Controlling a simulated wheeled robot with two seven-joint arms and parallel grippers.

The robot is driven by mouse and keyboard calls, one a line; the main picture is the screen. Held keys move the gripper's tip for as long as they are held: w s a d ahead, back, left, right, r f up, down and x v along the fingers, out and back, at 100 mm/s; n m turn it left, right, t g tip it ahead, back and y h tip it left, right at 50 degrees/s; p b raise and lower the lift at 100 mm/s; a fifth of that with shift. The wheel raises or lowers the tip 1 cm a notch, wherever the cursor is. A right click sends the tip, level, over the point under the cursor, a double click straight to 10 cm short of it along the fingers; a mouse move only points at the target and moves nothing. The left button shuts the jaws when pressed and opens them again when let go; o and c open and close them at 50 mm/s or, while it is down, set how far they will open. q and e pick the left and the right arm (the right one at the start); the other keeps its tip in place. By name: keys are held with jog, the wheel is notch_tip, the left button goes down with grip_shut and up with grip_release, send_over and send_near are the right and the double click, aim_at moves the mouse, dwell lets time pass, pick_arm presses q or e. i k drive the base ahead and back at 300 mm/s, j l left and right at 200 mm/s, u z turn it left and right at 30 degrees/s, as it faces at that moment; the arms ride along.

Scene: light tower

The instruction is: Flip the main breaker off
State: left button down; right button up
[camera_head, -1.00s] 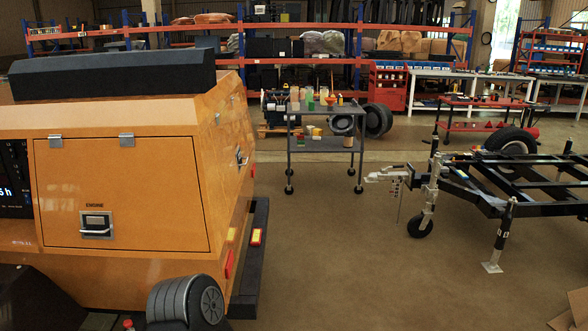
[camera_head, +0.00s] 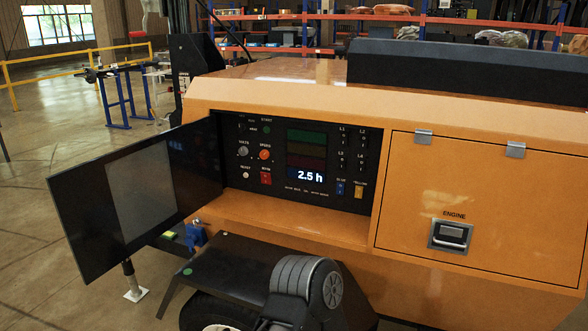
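The control panel (camera_head: 270,142) is a black recessed face in the orange light tower body. A small red switch (camera_head: 265,178) sits at its lower middle, with a label too small to read surely; it may be the main breaker. Its on or off position cannot be told. Just above it is an orange-red round knob (camera_head: 265,154). A lit display (camera_head: 306,175) reads 2.5 h. The panel door (camera_head: 140,195) stands open to the left. Neither of my grippers shows; a dark ribbed part at the bottom middle looks like my own arm.
A closed orange engine hatch (camera_head: 480,205) with a latch (camera_head: 450,236) is right of the panel. A black fender (camera_head: 240,265) over a wheel juts out below the panel. A yellow rail (camera_head: 60,62) and a blue stand (camera_head: 125,95) are behind left. Open floor lies at left.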

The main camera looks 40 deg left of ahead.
aim_at(266, 178)
jog(key=k+j, duration=0.1)
jog(key=j, duration=0.3)
jog(key=k+j, duration=0.1)
jog(key=j, duration=0.3)
jog(key=k+j, duration=0.1)
jog(key=j, duration=0.3)
jog(key=k+j, duration=0.1)
jog(key=j, duration=0.3)
